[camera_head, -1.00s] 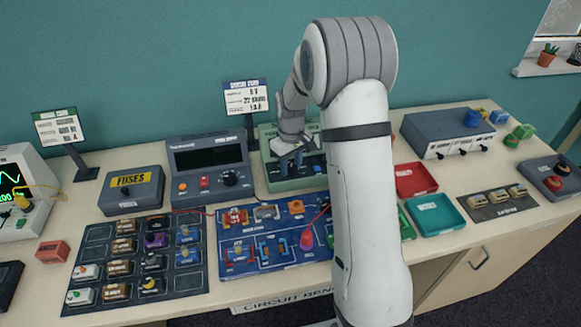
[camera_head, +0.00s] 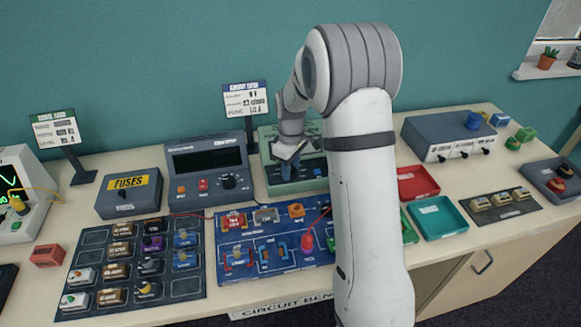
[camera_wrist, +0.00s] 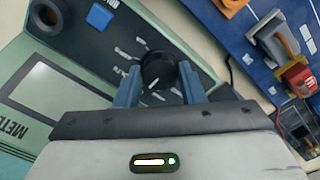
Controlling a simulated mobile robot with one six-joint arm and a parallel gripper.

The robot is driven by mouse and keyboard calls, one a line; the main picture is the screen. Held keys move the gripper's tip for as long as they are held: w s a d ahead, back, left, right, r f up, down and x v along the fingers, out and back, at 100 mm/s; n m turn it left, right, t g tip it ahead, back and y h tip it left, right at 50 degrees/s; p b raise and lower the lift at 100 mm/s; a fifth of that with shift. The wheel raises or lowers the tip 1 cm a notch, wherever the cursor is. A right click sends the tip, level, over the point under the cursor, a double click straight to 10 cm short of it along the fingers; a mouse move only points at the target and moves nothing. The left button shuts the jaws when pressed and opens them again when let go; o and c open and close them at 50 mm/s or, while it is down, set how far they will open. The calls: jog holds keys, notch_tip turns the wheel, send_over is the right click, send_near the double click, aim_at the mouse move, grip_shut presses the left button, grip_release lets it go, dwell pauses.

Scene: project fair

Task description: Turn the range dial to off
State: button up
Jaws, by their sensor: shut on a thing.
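The range dial (camera_wrist: 156,62) is a round black knob with a white pointer line on a pale green meter (camera_wrist: 82,66). In the wrist view my gripper (camera_wrist: 159,72) has its two blue fingers on either side of the dial, shut on it. The pointer line shows near the dial's lower edge in that view. Small white labels lie around the dial; I cannot read them. In the head view the meter (camera_head: 268,152) stands at the back of the bench, partly hidden by my arm. My gripper (camera_head: 289,172) is at its face, and the dial is hidden there.
A dark bench unit (camera_head: 208,165) with a knob stands left of the meter. A blue circuit board (camera_head: 225,262) with several parts lies in front. A red tray (camera_head: 416,180) and a teal tray (camera_head: 440,217) lie to the right of my arm.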

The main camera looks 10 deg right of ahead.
jog(key=o, duration=1)
notch_tip(320, 180, up, 8)
jog(key=shift+f+b, duration=0.1)
jog(key=shift+b, duration=0.4)
jog(key=s+r+m+t, duration=0.1)
jog(key=s+r+m, duration=0.45)
jog(key=s, duration=0.75)
jog(key=s+r+m+t, duration=0.1)
jog(key=s+m+t, duration=0.1)
jog(key=s, duration=1.3)
jog(key=shift+s+m, duration=0.35)
jog(key=shift+m, duration=0.4)
